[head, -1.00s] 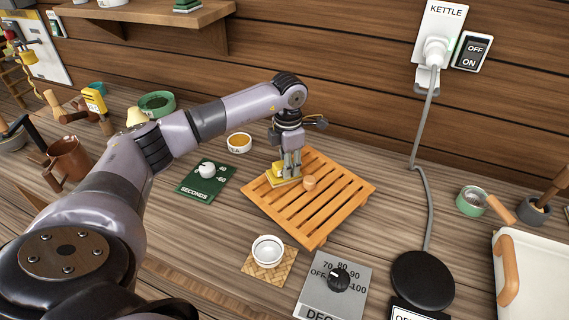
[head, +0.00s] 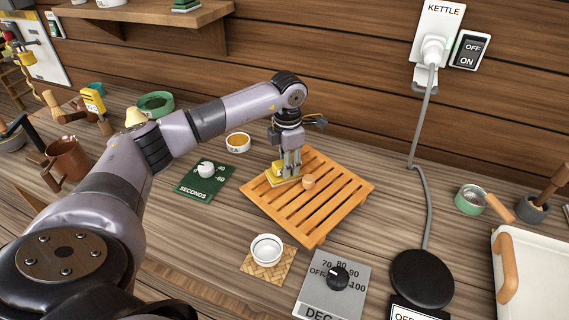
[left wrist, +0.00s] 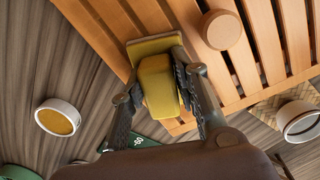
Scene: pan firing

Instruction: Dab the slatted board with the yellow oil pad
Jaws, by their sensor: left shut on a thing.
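The slatted board (head: 318,213) is an orange wooden rack lying on the counter in the middle of the head view. Its slats also show in the left wrist view (left wrist: 262,42). My left gripper (head: 289,176) points down over the board's left part. It is shut on the yellow oil pad (left wrist: 157,82), a block on a wider flat base. In the head view the pad (head: 279,174) is at the board's upper left edge, partly hidden by the fingers. It looks down on or very close to the slats; I cannot tell if it touches. My right gripper is not in view.
A small round wooden piece (head: 308,182) sits on the board beside the pad. A white bowl (head: 267,248) on a woven mat, a dial panel (head: 333,286), a green timer (head: 204,180) and a dish of amber stuff (head: 238,143) surround the board. A kettle cord runs at right.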

